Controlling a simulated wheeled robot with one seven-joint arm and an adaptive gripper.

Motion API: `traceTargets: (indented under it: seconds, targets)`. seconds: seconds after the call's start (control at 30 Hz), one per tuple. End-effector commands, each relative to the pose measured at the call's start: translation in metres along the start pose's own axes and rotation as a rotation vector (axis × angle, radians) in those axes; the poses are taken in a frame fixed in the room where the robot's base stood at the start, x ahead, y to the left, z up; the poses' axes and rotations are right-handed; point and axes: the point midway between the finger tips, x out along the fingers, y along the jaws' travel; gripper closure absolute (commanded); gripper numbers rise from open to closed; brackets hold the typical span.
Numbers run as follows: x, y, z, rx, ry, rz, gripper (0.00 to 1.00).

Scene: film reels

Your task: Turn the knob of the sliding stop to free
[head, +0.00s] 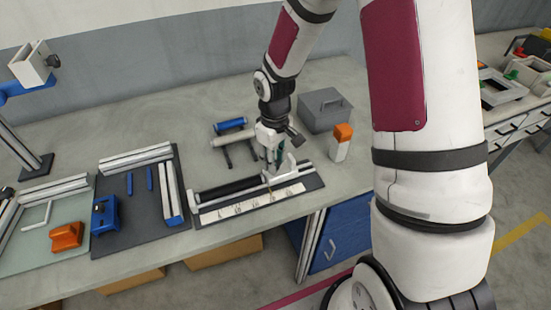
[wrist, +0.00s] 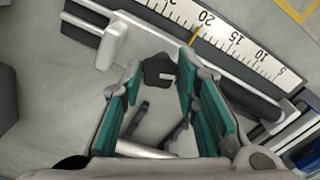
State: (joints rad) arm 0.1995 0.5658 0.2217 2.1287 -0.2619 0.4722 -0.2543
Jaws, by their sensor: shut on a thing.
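The black lobed knob (wrist: 158,68) has a short white mark on top, pointing right in the wrist view. My gripper (wrist: 160,80) is shut on it, with a teal-padded finger on each side. The knob belongs to the pale sliding stop (wrist: 122,45), which sits on a rail beside the ruler strip (wrist: 228,40). An orange line lies on the ruler near the 20. In the head view my gripper (head: 272,160) is down at the stop (head: 290,171), near the right part of the ruler fixture (head: 250,202); the knob is hidden there.
A grey box (head: 325,108) and a white block with an orange top (head: 341,142) stand right of and behind the fixture. A blue-ended roller piece (head: 230,126) lies behind it. A dark board with rails (head: 140,205) lies to the left. The table's front edge is close to the fixture.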

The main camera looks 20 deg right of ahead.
Motion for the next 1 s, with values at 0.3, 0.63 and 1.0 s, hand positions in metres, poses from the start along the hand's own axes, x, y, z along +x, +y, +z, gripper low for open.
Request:
traceTargets:
  seconds: [0.3, 0.63, 1.0]
  targets:
    - [-0.0013, 0.0000, 0.0006, -0.300, 0.001, 0.000, 0.99]
    - [-0.0013, 0.0003, 0.0004, -0.613, 0.001, 0.000, 0.99]
    - [-0.0009, 0.0007, -0.0001, -0.957, 0.002, 0.000, 0.99]
